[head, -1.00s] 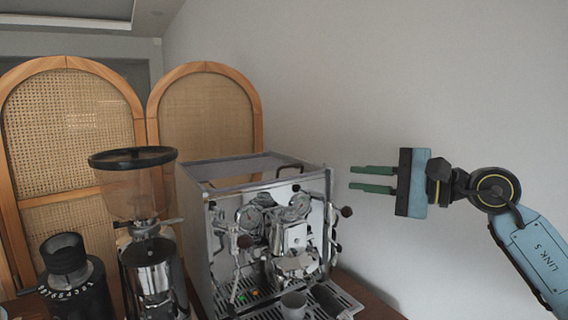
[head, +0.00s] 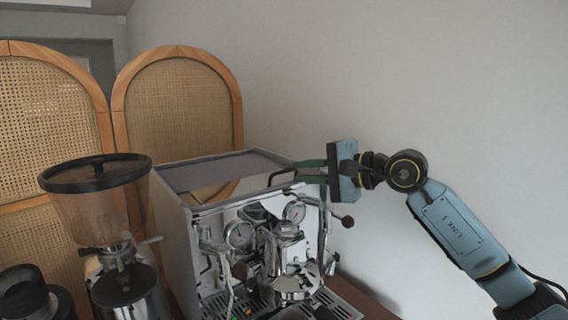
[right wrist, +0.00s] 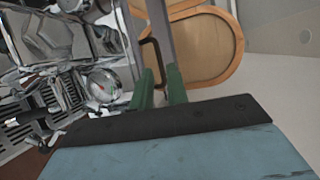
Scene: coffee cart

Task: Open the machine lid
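The coffee machine (head: 176,235) is a boxy metal espresso machine in the middle of the head view. Its lid (head: 215,171) lies flat on top, with a dark bent handle (head: 281,174) at the right. The handle also shows in the right wrist view (right wrist: 154,50). My right gripper (head: 299,171) is at the handle, coming from the right with its green fingers pointing left. Its fingers are apart in the right wrist view (right wrist: 160,82), and the handle's end reaches into the gap between the tips. Whether they touch it is unclear. My left gripper is out of view.
A coffee grinder (head: 118,265) with a clear hopper stands just left of the machine. A dark round device (head: 25,295) is at the lower left. Arched rattan screens (head: 180,95) stand behind. Above the machine is free room; a bare wall (head: 450,100) rises at the right.

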